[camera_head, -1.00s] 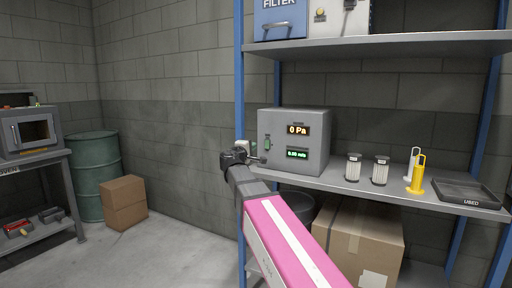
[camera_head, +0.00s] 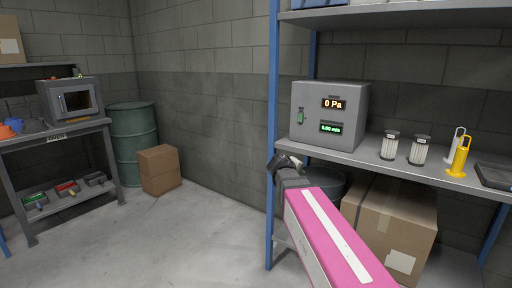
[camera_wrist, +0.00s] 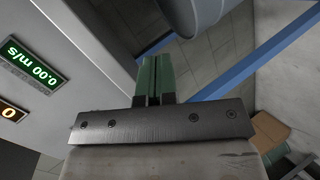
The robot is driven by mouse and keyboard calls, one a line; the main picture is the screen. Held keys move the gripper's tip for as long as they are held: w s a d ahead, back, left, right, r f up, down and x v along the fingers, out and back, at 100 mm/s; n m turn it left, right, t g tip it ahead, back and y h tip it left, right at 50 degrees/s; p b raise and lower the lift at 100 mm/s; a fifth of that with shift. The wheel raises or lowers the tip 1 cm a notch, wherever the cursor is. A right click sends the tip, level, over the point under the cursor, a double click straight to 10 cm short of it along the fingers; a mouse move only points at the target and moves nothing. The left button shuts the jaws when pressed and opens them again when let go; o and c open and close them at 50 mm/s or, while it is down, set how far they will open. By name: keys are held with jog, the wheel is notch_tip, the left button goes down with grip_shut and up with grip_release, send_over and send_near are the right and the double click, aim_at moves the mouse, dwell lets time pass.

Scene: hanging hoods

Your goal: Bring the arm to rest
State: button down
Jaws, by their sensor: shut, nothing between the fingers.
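My arm, with a pink link, reaches up from the bottom of the head view. My gripper (camera_head: 285,162) is at its end, in front of the shelf's edge, below and left of the grey box with displays (camera_head: 328,115). The finger shapes are small and dark there. In the wrist view my gripper (camera_wrist: 155,75) shows two green fingers close together, with nothing seen between them. The box's side and its green display (camera_wrist: 30,62) fill the left of that view.
The shelf (camera_head: 370,160) holds two filter cartridges, white and yellow handled items and a dark tray. A cardboard box (camera_head: 395,220) stands below. A blue post (camera_head: 272,130) is close by my gripper.

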jog(key=s+f+m+g+y, duration=0.3)
jog(key=s+f+g+y, duration=0.1)
jog(key=s+f, duration=0.6)
jog(key=s+f+m+g+y, duration=0.3)
jog(key=s+f+g+y, duration=0.2)
jog(key=s+f, duration=0.6)
notch_tip(320, 180, down, 5)
jog(key=shift+a+f, duration=0.15)
jog(key=shift+a, duration=0.3)
jog(key=c, duration=1.8)
grip_release()
jog(key=shift+s, duration=0.1)
